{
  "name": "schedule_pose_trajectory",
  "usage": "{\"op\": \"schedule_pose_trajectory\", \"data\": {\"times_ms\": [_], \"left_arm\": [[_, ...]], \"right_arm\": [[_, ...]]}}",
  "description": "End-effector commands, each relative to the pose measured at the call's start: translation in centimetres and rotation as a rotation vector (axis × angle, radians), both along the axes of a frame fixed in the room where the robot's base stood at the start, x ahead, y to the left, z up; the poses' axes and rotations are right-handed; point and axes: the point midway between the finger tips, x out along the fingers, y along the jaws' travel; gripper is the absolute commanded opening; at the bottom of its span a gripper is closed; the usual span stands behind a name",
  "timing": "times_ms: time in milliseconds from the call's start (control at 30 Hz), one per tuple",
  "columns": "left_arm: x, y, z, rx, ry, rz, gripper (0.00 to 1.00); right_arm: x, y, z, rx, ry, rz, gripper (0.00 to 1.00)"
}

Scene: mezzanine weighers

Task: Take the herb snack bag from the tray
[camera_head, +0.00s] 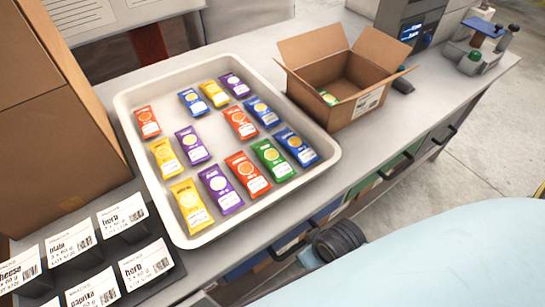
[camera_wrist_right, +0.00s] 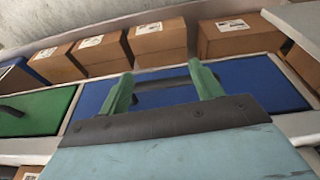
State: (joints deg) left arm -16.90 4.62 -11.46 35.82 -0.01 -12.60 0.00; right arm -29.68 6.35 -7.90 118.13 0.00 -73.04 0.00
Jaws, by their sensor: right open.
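A white tray (camera_head: 325,172) on the bench holds several snack bags in red, yellow, purple, blue and green. The one green bag (camera_head: 273,159) in the tray lies near its right side, between a red bag (camera_head: 247,174) and a blue bag (camera_head: 297,147). Its name is too small to read. My right gripper (camera_wrist_right: 163,86) is open with nothing between its green fingers. In the right wrist view it is in front of a blue panel (camera_wrist_right: 240,82) with a dark handle, and no bag shows there. My left gripper is not in view.
An open cardboard box (camera_head: 313,107) with a green bag (camera_head: 328,97) inside stands behind the tray's right side. Label cards (camera_head: 122,217) stand at the front left. Large cartons (camera_head: 60,120) rise at the left. Drawers with handles (camera_head: 397,165) run below the bench edge.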

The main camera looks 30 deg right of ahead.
Motion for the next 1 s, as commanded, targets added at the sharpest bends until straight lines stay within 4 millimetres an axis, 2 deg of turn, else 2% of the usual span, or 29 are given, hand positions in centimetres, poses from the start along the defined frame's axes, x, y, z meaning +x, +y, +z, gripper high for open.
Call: {"op": "schedule_pose_trajectory", "data": {"times_ms": [33, 267, 333, 367, 400, 567, 667, 767, 867, 1000], "left_arm": [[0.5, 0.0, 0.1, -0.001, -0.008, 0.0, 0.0], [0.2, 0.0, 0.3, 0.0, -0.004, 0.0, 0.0], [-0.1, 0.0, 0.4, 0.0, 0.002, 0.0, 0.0], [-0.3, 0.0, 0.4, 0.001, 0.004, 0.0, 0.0], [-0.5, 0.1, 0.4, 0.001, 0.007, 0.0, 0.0], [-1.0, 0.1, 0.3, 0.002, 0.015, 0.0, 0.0], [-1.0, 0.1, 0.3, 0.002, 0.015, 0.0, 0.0], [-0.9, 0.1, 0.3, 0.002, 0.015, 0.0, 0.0], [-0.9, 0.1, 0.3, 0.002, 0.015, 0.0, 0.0], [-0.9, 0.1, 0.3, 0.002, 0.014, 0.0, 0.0]], "right_arm": [[0.1, 0.0, 1.7, 0.0, -0.011, -0.001, 0.65], [0.0, -0.3, 8.1, -0.004, -0.053, -0.005, 0.65], [0.8, -0.5, 10.4, -0.018, -0.105, -0.008, 0.65], [1.8, -0.8, 11.7, -0.034, -0.158, -0.01, 0.65], [3.8, -1.2, 13.4, -0.062, -0.252, -0.012, 0.65], [9.4, -1.8, 16.8, -0.138, -0.518, -0.003, 0.65], [12.7, -1.9, 19.5, -0.185, -0.693, 0.021, 0.65], [16.0, -1.4, 23.1, -0.234, -0.898, 0.069, 0.65], [19.0, -0.1, 27.8, -0.288, -1.144, 0.154, 0.65], [21.5, 4.1, 35.1, -0.359, -1.521, 0.374, 0.65]]}}
